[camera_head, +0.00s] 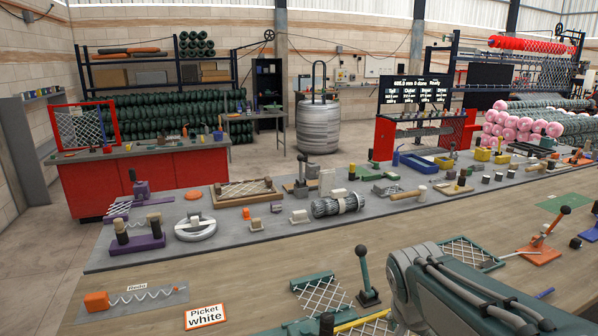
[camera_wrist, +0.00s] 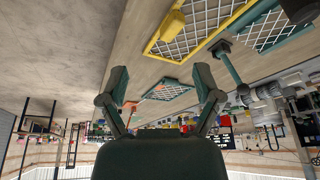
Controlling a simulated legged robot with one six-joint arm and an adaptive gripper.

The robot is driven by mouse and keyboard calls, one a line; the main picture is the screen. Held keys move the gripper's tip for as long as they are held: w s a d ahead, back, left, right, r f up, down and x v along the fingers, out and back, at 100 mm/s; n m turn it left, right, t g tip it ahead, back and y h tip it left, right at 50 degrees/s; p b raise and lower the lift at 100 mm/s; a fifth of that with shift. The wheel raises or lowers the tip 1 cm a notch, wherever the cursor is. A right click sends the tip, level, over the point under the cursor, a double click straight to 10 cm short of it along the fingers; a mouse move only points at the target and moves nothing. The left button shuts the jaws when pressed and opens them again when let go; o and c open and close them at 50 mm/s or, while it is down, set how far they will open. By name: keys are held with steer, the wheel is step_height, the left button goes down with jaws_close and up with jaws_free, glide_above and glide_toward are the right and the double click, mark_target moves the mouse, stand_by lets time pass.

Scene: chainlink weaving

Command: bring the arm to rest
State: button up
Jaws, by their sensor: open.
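My arm (camera_head: 432,284) reaches in from the lower right of the head view, low over the front wooden bench (camera_head: 250,262). Its far end is not clear in that view. In the wrist view my gripper (camera_wrist: 161,70) has its two fingers spread wide apart, with nothing between them. The wrist picture looks upside down, with the bench at the top. A small green-framed mesh (camera_wrist: 166,90) shows beyond the fingers, apart from them. A yellow-framed mesh (camera_wrist: 190,38) lies nearer, up and to the right.
A green lever (camera_head: 367,278) stands close left of my arm, and an orange lever tool (camera_head: 541,247) is to its right. A "Picket white" sign (camera_head: 205,316) and an orange-ended wire sample (camera_head: 97,301) lie at the left. The bench's middle left is bare.

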steer(key=s+a+r+n+t+y, duration=0.1)
steer(key=s+a+n, duration=0.3)
steer(key=s+n, duration=0.4)
steer(key=s+t+y, duration=0.1)
steer(key=s, duration=0.4)
steer(key=shift+s+a+r, duration=0.15)
steer(key=shift+r, duration=0.25)
stand_by(0.7)
steer(key=c, duration=0.3)
steer(key=shift+a, duration=0.15)
steer(key=shift+c, duration=0.2)
